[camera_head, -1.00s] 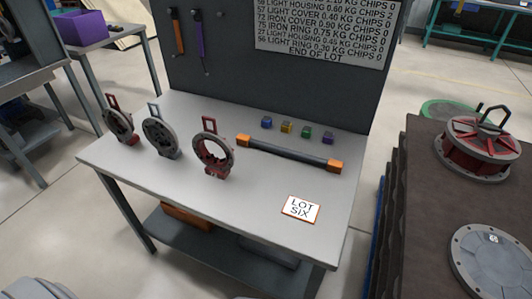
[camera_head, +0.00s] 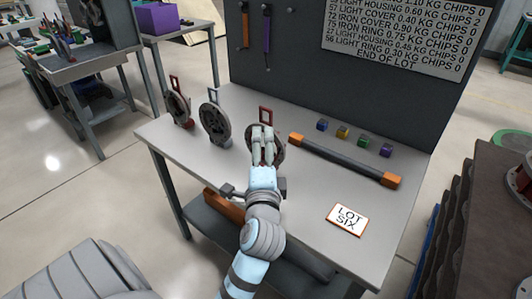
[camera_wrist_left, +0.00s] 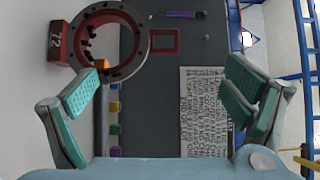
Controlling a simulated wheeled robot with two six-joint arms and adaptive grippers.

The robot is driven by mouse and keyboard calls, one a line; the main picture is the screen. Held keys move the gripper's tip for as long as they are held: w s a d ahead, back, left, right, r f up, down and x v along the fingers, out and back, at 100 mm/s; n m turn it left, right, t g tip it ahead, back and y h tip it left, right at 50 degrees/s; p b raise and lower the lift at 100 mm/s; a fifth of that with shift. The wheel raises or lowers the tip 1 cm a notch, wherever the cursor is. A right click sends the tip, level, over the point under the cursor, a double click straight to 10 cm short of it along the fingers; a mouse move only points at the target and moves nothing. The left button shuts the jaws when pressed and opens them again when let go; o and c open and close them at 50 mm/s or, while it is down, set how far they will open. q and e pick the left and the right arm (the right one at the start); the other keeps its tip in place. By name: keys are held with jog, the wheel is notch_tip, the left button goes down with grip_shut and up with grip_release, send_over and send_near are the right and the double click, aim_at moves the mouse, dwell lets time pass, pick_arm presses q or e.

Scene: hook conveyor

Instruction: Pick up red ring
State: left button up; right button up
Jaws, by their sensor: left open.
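The red ring (camera_head: 280,151) stands upright on the workbench, with a square red handle on top. In the head view my left gripper (camera_head: 263,131) is in front of it and hides most of it. In the left wrist view the red ring (camera_wrist_left: 143,46) shows at the upper left, its base marked 72 and its handle to the right. My left gripper (camera_wrist_left: 163,76) is open and empty there. The ring is beyond the fingertips, nearer the left finger, and not between them. My right gripper is not in view.
Two other upright rings, a grey one (camera_head: 214,124) and a dark one (camera_head: 179,105), stand to the left. A dark bar with orange ends (camera_head: 342,160), several small cubes (camera_head: 342,132) and a LOT SIX card (camera_head: 347,219) lie to the right. A dark back panel (camera_head: 300,65) rises behind.

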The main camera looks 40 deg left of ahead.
pick_arm(q)
jog(key=f+b+x, duration=0.1)
jog(key=b+x, duration=0.1)
jog(key=x, duration=1.1)
jog(key=shift+w, duration=0.2)
jog(key=shift+s+d, duration=0.1)
jog(key=shift+s, duration=0.05)
jog(key=c, duration=2.2)
jog(key=shift+o, duration=0.2)
jog(key=shift+r, duration=0.45)
notch_tip(320, 180, up, 19)
jog(key=p, duration=0.6)
send_over(264, 126)
jog(key=d, duration=0.1)
jog(key=shift+s, duration=0.45)
